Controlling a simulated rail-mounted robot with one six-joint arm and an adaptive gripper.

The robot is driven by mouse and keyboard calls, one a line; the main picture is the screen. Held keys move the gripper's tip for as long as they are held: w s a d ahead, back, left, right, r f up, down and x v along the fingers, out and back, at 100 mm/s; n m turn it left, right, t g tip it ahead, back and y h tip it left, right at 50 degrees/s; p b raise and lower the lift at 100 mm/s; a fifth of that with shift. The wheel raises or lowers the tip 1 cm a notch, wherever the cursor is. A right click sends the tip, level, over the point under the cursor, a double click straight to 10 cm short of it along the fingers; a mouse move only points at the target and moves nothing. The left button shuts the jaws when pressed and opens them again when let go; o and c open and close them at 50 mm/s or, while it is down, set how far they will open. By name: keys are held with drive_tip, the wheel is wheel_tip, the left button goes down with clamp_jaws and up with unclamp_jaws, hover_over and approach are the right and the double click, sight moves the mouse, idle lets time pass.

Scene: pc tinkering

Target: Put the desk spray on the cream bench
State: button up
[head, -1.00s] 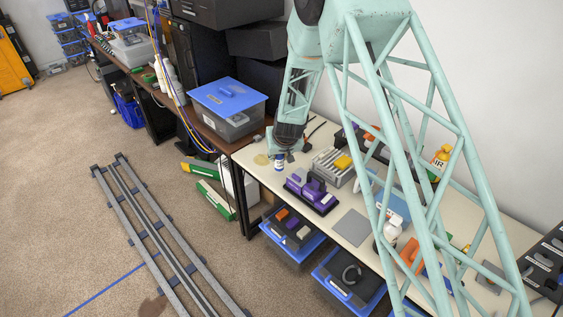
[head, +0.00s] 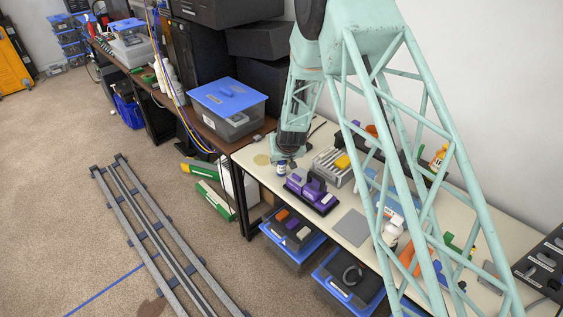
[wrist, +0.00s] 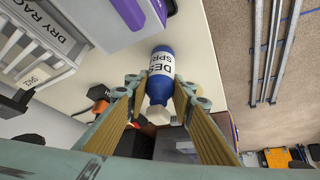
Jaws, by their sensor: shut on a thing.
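The desk spray is a small blue bottle with a white label and pale cap; it shows in the wrist view (wrist: 162,68) between the fingers of my gripper (wrist: 160,88). My gripper is shut on it. In the head view the bottle (head: 281,168) shows small below my gripper (head: 287,160), at the left end of the cream bench (head: 352,213). I cannot tell whether its base touches the bench top. Part of the bottle is hidden by the fingers.
A purple and black device (head: 312,191) stands close to the right of the bottle, with a grey drying rack (head: 331,167) behind it. A round tan patch (head: 262,160) lies left of the bottle. A flat grey plate (head: 350,228) lies further right. The bench's front edge is near.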

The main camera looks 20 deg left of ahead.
drive_tip(key=o, duration=0.9)
drive_tip(key=shift+r, duration=0.1)
drive_tip(key=shift+r, duration=0.15)
drive_tip(key=shift+p+v, duration=0.55)
drive_tip(key=shift+v, duration=5.35)
drive_tip(key=shift+d, duration=0.1)
